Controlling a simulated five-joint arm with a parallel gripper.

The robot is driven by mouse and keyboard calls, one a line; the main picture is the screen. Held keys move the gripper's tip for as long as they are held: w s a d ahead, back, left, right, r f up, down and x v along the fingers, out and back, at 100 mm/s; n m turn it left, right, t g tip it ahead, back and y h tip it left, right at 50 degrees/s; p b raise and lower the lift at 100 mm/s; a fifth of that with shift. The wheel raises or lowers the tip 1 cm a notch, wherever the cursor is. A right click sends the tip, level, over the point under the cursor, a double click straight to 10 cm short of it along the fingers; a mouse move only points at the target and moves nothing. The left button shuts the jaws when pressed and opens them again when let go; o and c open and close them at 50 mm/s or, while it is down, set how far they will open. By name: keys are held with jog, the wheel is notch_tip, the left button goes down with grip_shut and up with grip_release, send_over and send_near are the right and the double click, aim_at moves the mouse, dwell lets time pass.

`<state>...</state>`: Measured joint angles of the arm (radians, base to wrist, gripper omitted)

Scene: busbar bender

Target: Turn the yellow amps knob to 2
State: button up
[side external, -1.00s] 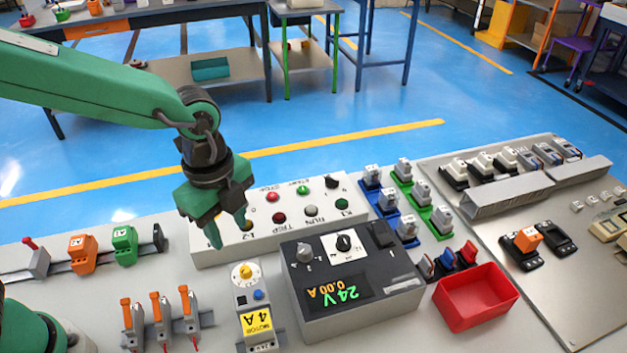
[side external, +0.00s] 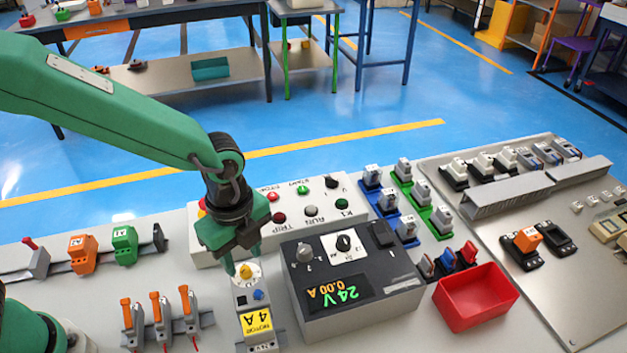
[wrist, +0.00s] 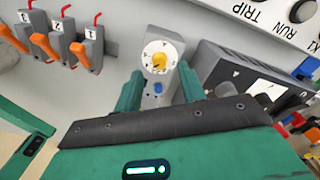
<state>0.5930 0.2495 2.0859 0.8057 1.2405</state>
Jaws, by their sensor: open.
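The yellow amps knob (side external: 246,270) sits on a white dial on top of a grey motor unit (side external: 256,301) with a yellow "MOTOR 4 A" label and a blue button. My gripper (side external: 243,262) is open just above the knob, with its fingers pointing down. In the wrist view the knob (wrist: 159,61) shows beyond and between the two green fingertips of my gripper (wrist: 158,85), with nothing held. The dial markings are too small to read. In the side view a finger stands close to the dial; I cannot tell whether it touches.
The dark power supply box (side external: 350,275) with a 24V display stands close to the right. Orange-levered switches (side external: 160,318) stand to the left. A white button panel (side external: 300,212) lies behind. A red bin (side external: 475,297) is further right.

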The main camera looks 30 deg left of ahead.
aim_at(245, 271)
jog(key=shift+f, duration=1.5)
grip_shut()
